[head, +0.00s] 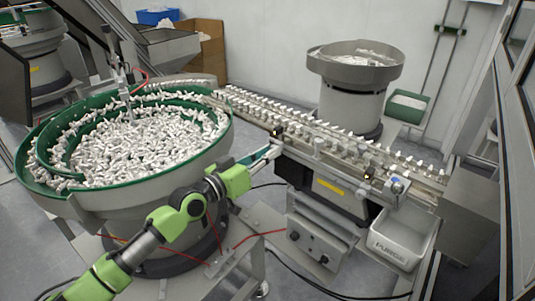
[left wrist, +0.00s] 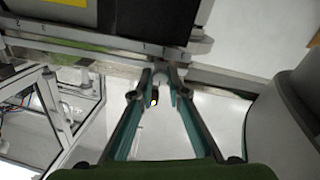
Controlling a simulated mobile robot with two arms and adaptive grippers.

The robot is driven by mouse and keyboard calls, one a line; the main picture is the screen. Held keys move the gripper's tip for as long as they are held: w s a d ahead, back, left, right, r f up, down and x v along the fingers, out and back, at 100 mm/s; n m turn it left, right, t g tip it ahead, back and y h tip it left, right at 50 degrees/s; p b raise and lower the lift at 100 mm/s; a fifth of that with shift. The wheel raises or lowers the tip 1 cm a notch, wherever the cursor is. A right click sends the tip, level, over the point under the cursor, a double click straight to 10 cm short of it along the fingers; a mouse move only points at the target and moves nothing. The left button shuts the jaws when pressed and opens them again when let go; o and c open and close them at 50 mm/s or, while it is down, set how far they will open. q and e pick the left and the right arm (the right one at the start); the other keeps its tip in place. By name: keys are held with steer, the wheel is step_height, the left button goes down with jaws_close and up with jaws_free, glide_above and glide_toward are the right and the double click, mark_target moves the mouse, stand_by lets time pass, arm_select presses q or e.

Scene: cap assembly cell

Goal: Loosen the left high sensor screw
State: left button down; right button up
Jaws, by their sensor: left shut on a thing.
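My left gripper (head: 272,152) reaches in from the left to the near side of the linear track, just below a small dark sensor (head: 277,132) with a yellow spot. In the left wrist view its two teal fingers (left wrist: 160,78) converge on a small grey rounded part (left wrist: 159,75) at the rail, which looks like the sensor screw. The fingers are shut on it and partly hide it. A dark sensor body with a bright yellow spot (left wrist: 154,102) shows between the fingers. A second sensor (head: 368,173) sits farther right on the track. My right gripper is not in view.
A large green-rimmed bowl (head: 226,142) full of white parts stands at left. The track (head: 330,140) with white parts runs to the right. A grey bowl feeder (head: 352,100) stands behind it. A white bin (head: 402,238) hangs at front right. Cables lie below.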

arm_select(q)
steer(key=n+p, duration=0.7)
steer(key=n, duration=1.6)
steer(key=shift+n+p, duration=0.3)
steer(key=shift+p, duration=0.05)
stand_by(0.4)
steer(key=c, duration=2)
jaws_free()
steer(key=shift+o, duration=0.2)
